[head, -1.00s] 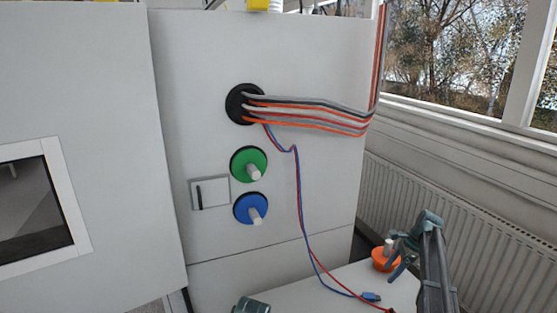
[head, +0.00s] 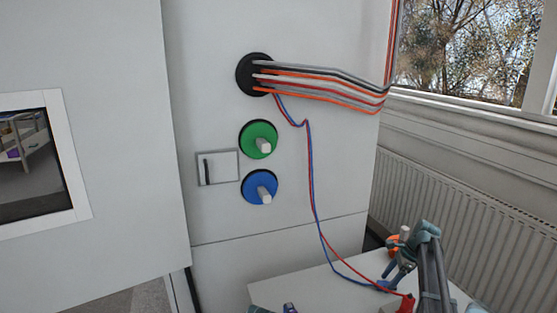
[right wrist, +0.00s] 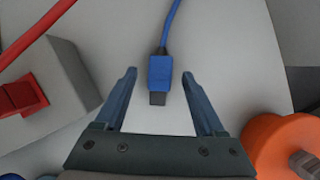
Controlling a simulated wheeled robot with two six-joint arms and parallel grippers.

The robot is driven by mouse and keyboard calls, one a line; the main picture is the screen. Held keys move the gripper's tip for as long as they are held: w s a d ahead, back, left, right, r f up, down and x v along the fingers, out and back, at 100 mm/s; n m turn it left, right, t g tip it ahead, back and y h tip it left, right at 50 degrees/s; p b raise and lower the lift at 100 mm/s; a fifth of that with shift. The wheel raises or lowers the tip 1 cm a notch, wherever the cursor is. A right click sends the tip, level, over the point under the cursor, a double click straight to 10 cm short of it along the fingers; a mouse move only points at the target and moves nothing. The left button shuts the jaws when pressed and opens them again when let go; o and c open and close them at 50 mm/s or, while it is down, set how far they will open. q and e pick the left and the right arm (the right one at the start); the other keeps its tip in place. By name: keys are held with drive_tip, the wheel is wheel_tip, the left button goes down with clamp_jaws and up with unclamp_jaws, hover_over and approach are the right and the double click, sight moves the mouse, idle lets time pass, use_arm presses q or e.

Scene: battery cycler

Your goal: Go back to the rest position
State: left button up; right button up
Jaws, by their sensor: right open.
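My right gripper (head: 390,275) is open over the white surface at the lower right of the head view. In the right wrist view its fingers (right wrist: 159,73) stand apart on either side of a blue cable plug (right wrist: 158,72), with a gap on both sides; the plug is not gripped. The plug's blue cable (right wrist: 172,25) runs away from me. A teal part (head: 258,309), probably of my left arm, just shows at the bottom edge of the head view; its fingers are not clear.
A grey block (right wrist: 70,85) with a red plug (right wrist: 22,97) lies left of my right gripper, and an orange round knob (right wrist: 275,140) lies right. The cabinet carries a green knob (head: 256,138), a blue knob (head: 257,186) and a cable port (head: 250,75). A radiator (head: 480,220) stands at the right.

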drive_tip(key=shift+a+f, duration=0.1)
drive_tip(key=shift+f, duration=0.05)
drive_tip(key=shift+d+r+p, duration=0.2)
drive_tip(key=shift+r+p, duration=0.4)
drive_tip(key=shift+p, duration=0.05)
drive_tip(key=w+p+v, duration=0.1)
drive_tip(key=p+v, duration=1.1)
drive_tip(key=v, duration=0.1)
drive_tip(key=b+x, duration=0.9)
drive_tip(key=s+b+x, duration=0.1)
drive_tip(key=b+x, duration=0.3)
drive_tip(key=x, duration=0.1)
drive_tip(key=shift+f, duration=0.2)
drive_tip(key=shift+a+f+b, duration=0.1)
drive_tip(key=shift+f+b, duration=0.25)
drive_tip(key=shift+b, duration=0.2)
wheel_tip(320, 180, up, 6)
drive_tip(key=p, duration=0.5)
drive_tip(key=shift+f, duration=0.25)
drive_tip(key=shift+n+g+p, duration=0.3)
drive_tip(key=shift+n+g, duration=0.1)
drive_tip(key=shift+n, duration=1.1)
drive_tip(key=shift+s+a, duration=0.1)
